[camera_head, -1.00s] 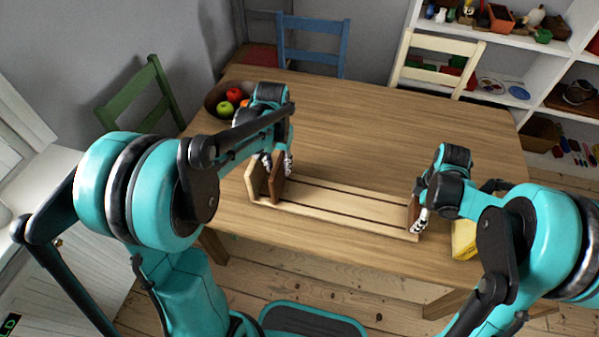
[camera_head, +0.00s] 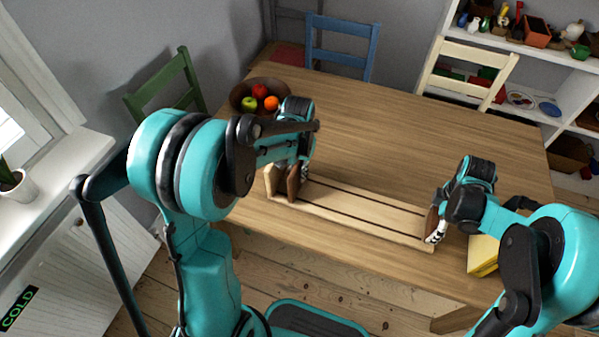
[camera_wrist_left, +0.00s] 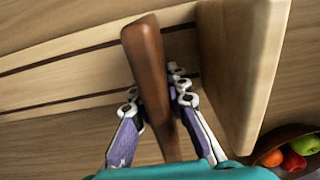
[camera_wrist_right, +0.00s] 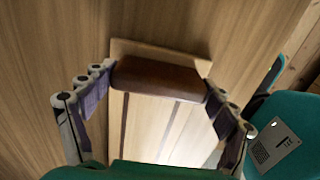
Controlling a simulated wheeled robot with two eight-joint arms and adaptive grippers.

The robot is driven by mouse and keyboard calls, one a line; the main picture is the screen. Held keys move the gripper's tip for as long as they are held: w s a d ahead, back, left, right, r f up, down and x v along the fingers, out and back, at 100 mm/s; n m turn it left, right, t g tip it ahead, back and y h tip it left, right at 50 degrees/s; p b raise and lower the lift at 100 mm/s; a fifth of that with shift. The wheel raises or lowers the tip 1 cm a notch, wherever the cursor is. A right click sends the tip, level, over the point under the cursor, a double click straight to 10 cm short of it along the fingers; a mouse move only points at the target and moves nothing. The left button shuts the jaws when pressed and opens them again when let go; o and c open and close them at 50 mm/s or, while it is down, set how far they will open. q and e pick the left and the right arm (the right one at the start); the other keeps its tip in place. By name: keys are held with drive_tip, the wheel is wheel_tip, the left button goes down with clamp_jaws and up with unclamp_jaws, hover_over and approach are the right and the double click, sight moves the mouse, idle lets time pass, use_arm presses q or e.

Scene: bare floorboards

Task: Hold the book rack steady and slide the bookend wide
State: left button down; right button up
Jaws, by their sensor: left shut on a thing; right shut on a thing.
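The book rack's pale base (camera_head: 365,208) with two dark grooves lies on the table. Its pale end plate (camera_head: 271,181) stands at the left end. The dark brown bookend (camera_wrist_left: 148,65) stands close beside that plate, with a narrow gap between. My left gripper (camera_wrist_left: 157,92) is shut on this bookend, one finger on each face. At the right end a second dark brown upright (camera_wrist_right: 158,77) stands before a pale edge (camera_wrist_right: 160,52). My right gripper (camera_wrist_right: 160,90) is shut across its width, fingers at both sides. The arms partly hide both uprights in the head view.
A bowl (camera_head: 242,96) of fruit stands behind my left gripper. A yellow object (camera_head: 482,254) lies right of the rack, partly behind my right arm. The table (camera_head: 400,120) is clear behind the rack. Chairs stand around the table's far edges.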

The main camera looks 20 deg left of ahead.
use_arm(q)
drive_tip(key=d, duration=1.5)
drive_tip(key=shift+d, duration=0.15)
use_arm(e)
drive_tip(key=shift+a, duration=0.1)
use_arm(q)
drive_tip(key=c, duration=1.5)
unclamp_jaws()
wheel_tip(320, 180, up, 12)
